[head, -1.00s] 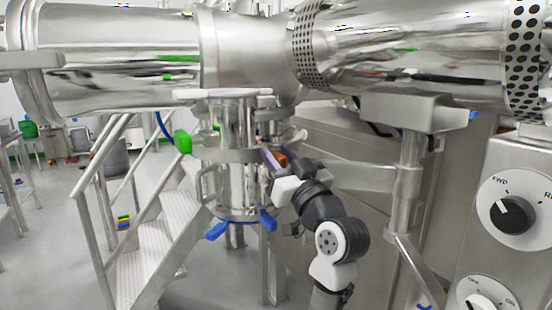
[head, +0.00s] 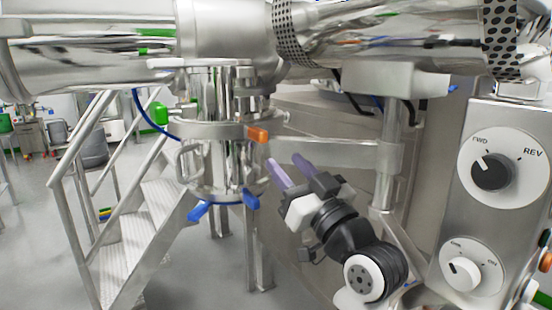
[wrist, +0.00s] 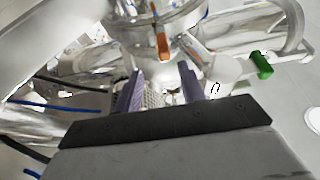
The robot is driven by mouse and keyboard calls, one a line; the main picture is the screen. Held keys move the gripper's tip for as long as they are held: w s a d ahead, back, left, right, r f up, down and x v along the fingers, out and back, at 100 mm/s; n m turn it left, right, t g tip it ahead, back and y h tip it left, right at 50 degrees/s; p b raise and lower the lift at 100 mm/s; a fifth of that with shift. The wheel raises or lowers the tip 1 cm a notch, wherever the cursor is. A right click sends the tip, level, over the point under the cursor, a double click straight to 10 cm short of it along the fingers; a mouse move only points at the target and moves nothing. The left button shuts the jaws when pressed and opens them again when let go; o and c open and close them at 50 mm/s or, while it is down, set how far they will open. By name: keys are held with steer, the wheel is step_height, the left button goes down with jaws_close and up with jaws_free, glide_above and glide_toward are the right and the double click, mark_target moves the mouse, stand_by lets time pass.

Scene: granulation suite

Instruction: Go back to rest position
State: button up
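My gripper (head: 287,172) is in the middle of the head view, to the right of and in front of the steel vessel. Its two purple fingers are apart with nothing between them. In the wrist view my gripper (wrist: 160,82) also shows open and empty. An orange handle (head: 257,134) sits on the vessel's clamp ring, above and left of the fingertips and apart from them. The same orange handle (wrist: 162,42) shows beyond the fingers in the wrist view.
The steel vessel (head: 228,160) has blue handles (head: 201,211) low down and a green handle (head: 160,112) at its left. Metal stairs (head: 150,225) stand left. A support post (head: 390,150) and a control panel with dials (head: 491,171) stand right. Large steel pipes run overhead.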

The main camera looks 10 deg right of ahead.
steer(key=shift+s+d+f, duration=0.15)
steer(key=shift+s+f, duration=0.05)
steer(key=shift+s, duration=0.35)
